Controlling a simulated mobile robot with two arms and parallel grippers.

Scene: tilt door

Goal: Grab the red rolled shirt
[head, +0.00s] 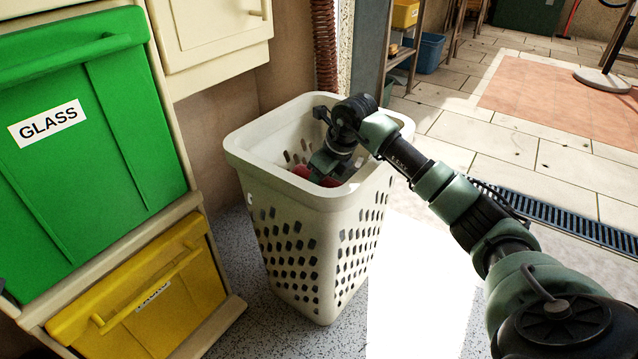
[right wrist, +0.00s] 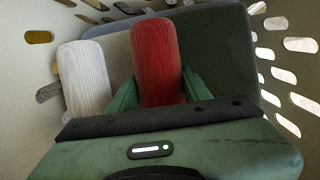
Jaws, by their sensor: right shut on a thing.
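The red rolled shirt (right wrist: 157,62) is inside the white laundry basket (head: 312,196). In the right wrist view it stands between the two green fingers of my right gripper (right wrist: 158,90), which is shut on it. In the head view my right arm reaches down into the basket, and small red parts of the shirt (head: 301,171) show beside the gripper (head: 326,172). A white rolled cloth (right wrist: 84,78) is just left of the red shirt in the right wrist view. My left gripper is not in view.
The basket's perforated walls and rim surround my right gripper closely. Open tiled floor (head: 480,130) lies to the right.

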